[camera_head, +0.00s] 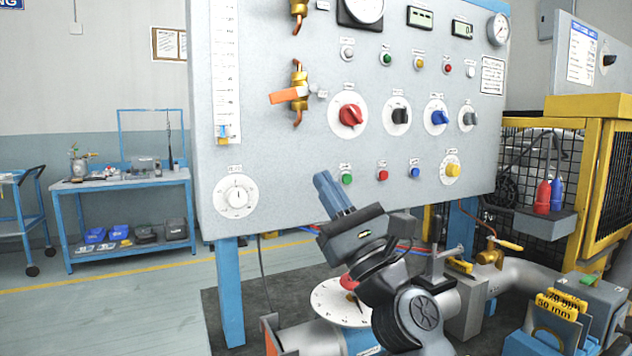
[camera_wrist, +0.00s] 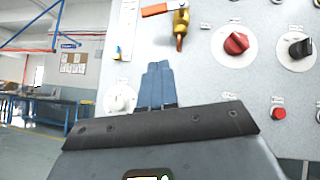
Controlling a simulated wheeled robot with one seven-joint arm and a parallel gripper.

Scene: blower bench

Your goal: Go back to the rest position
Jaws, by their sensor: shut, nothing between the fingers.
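My gripper (camera_head: 332,190) is in front of the lower part of the grey control panel (camera_head: 270,140) in the head view, its blue fingers pointing up and to the left. The fingers are together with nothing between them. In the wrist view my gripper (camera_wrist: 158,68) also shows shut and empty, with the panel behind it. It looks apart from the panel's knobs and buttons, though the exact gap cannot be told. No rest position is marked in the frames.
The panel carries a red knob (camera_head: 350,115), a white dial (camera_head: 236,196) and an orange-handled valve (camera_head: 290,96). Below my arm are a round white dial plate (camera_head: 340,303) and pipework. A yellow cage (camera_head: 595,190) stands right. Open floor (camera_head: 120,310) lies left.

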